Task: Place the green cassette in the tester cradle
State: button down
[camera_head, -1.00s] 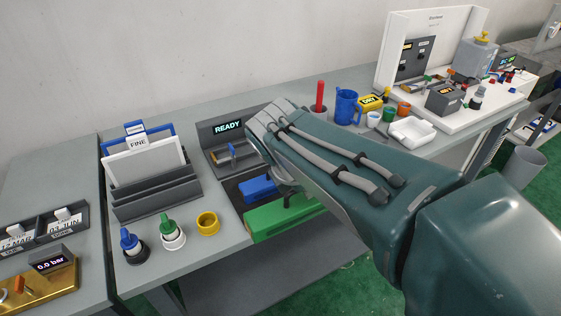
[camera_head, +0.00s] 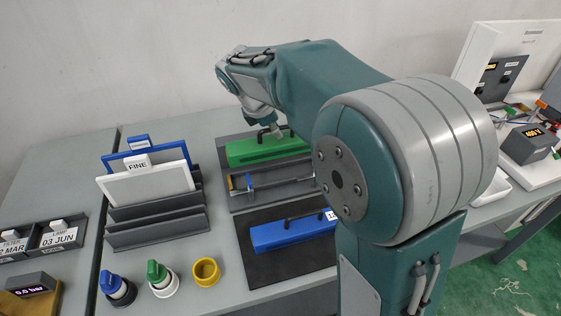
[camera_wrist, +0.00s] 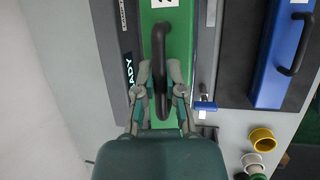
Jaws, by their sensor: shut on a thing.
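The green cassette (camera_head: 262,151) is at the back part of the tester cradle (camera_head: 238,203), in front of its display panel. In the wrist view the green cassette (camera_wrist: 180,45) lies lengthwise between the panel with its partly hidden sign (camera_wrist: 129,72) and a grey strip. My gripper (camera_head: 272,133) is above the cassette, shut on its black handle; in the wrist view the gripper's fingers (camera_wrist: 163,100) stand on both sides of that handle. I cannot tell whether the cassette rests in the cradle or hangs just above it. A blue-handled lever (camera_head: 249,182) stands at the cradle's left.
A blue cassette (camera_head: 280,236) lies on the dark mat (camera_head: 262,268) in front of the cradle. A card rack (camera_head: 155,212) stands to the left. A yellow ring (camera_head: 206,272) and two capped bottles are near the front edge. My arm hides the right side.

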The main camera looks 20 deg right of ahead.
aim_at(273, 148)
jog(key=shift+w+d+f, duration=0.45)
jog(key=shift+w+f, duration=0.05)
jog(key=shift+w, duration=0.2)
jog(key=f, duration=0.3)
jog(key=a+f, duration=0.1)
jog(key=f, duration=0.2)
jog(key=shift+s+a, duration=0.1)
jog(key=shift+a, duration=0.05)
jog(key=x, duration=0.3)
jog(key=shift+s+f, duration=0.25)
jog(key=shift+f, duration=0.1)
jog(key=shift+a, duration=0.25)
jog(key=c, duration=0.7)
grip_release()
jog(key=shift+a, duration=0.1)
